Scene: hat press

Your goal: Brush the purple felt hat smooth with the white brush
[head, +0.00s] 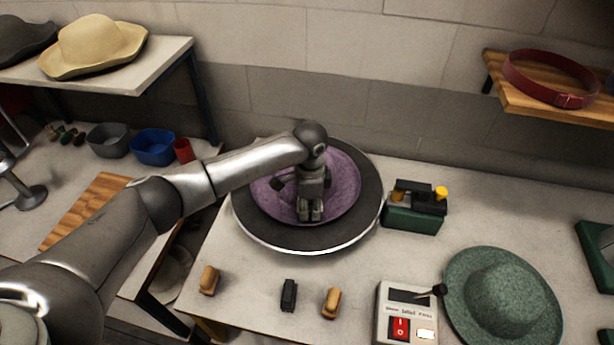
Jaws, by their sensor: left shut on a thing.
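The purple felt hat (342,187) sits on a round dark turntable (370,206) with a pale rim. My left arm comes in from the left, and my left gripper (310,212) points down over the hat's middle. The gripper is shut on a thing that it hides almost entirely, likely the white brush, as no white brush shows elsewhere. The arm and gripper cover much of the hat, including its crown. I cannot tell whether the held thing touches the felt. My right gripper is not in view.
Two tan brushes (209,280) and a black one (289,295) lie along the front of the table. A control box (407,312) with a red switch, a green hat (500,297) and a green-black device (414,207) stand to the right. Shelves hold a straw hat (93,45) and red band (550,78).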

